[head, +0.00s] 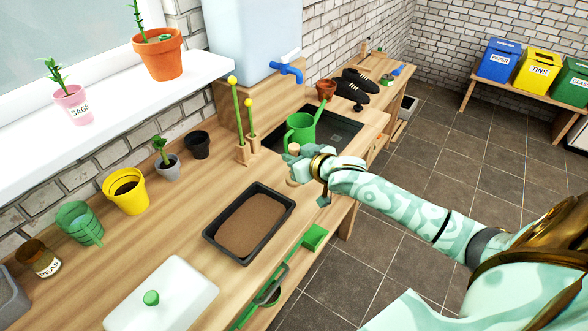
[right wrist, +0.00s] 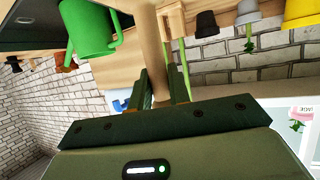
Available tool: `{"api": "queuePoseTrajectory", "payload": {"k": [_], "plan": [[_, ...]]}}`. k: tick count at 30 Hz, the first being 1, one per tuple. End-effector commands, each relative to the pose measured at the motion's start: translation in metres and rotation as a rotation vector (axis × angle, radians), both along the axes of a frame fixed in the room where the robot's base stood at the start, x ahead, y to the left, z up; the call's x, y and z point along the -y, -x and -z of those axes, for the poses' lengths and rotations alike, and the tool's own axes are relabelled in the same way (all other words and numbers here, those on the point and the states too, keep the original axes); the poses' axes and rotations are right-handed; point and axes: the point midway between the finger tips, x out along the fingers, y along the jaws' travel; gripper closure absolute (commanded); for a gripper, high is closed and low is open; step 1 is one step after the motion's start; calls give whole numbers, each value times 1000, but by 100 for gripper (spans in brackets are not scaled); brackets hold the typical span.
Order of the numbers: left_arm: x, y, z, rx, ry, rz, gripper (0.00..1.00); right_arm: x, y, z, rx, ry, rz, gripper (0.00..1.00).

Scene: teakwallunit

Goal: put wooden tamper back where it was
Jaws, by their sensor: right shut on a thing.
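The wooden tamper shows in the head view as a small pale knob (head: 293,149) at the tip of my right gripper (head: 300,170). In the right wrist view the tamper's pale wooden shaft (right wrist: 151,50) stands between the two dark green fingers (right wrist: 162,88), which are shut on it. The gripper is over the bench's front part, just in front of the green watering can (head: 301,130). Most of the tamper is hidden behind the gripper in the head view. My left gripper is not in view.
A black soil tray (head: 209,232) lies left of my right gripper on the wooden bench (head: 120,238). A wooden block holds yellow-tipped green sticks (head: 238,112) behind it. A dark sink tray (head: 340,128) is beyond the can. A white lidded box (head: 185,285) stands nearer.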

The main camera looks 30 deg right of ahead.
Motion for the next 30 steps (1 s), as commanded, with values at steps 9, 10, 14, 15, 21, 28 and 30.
{"api": "queuePoseTrajectory", "payload": {"k": [9,10,14,15,21,28,30], "plan": [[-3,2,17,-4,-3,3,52,4,-5,39,-2,3,0,100],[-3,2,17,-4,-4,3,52,4,-5,39,-1,3,-1,100],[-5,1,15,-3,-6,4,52,4,-5,36,1,3,-1,100],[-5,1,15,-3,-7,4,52,4,-5,36,1,3,-1,100],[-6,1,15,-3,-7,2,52,4,-4,39,0,2,-1,70],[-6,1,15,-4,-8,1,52,4,-4,39,0,2,-1,60],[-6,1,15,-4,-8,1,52,4,-4,39,0,2,-1,60]]}}
